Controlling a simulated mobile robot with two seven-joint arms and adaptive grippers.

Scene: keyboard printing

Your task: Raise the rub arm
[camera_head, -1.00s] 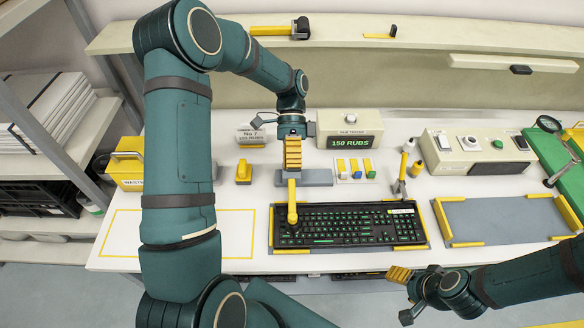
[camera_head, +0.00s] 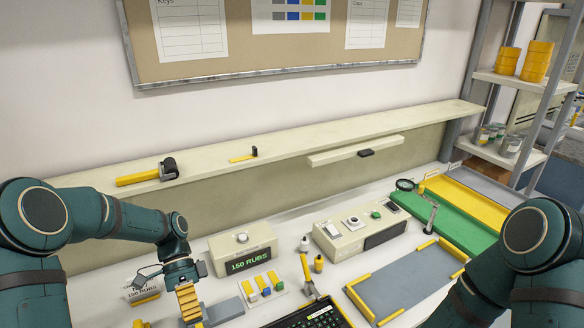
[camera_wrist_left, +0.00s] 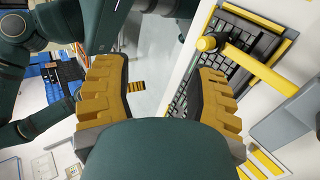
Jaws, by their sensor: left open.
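The rub arm (camera_wrist_left: 255,66) is a yellow bar with a round knob at one end. In the left wrist view it lies low across the keyboard (camera_wrist_left: 232,58), with the knob over the keys. In the head view the rub arm is out of frame, and only a corner of the keyboard (camera_head: 318,316) shows at the bottom edge. My left gripper (camera_wrist_left: 157,92) has its yellow ridged fingers spread with nothing between them. The rub arm is outside the gap, beyond the right-hand finger. The left gripper also shows at the bottom of the head view (camera_head: 190,306). My right gripper is out of view.
The counter box (camera_head: 242,248) reads 150 RUBS and stands behind the left gripper. Coloured sample pieces (camera_head: 265,285) lie in front of it. A control box (camera_head: 358,229) and a grey mat (camera_head: 405,283) are to the right. A shelf (camera_head: 285,143) runs along the back.

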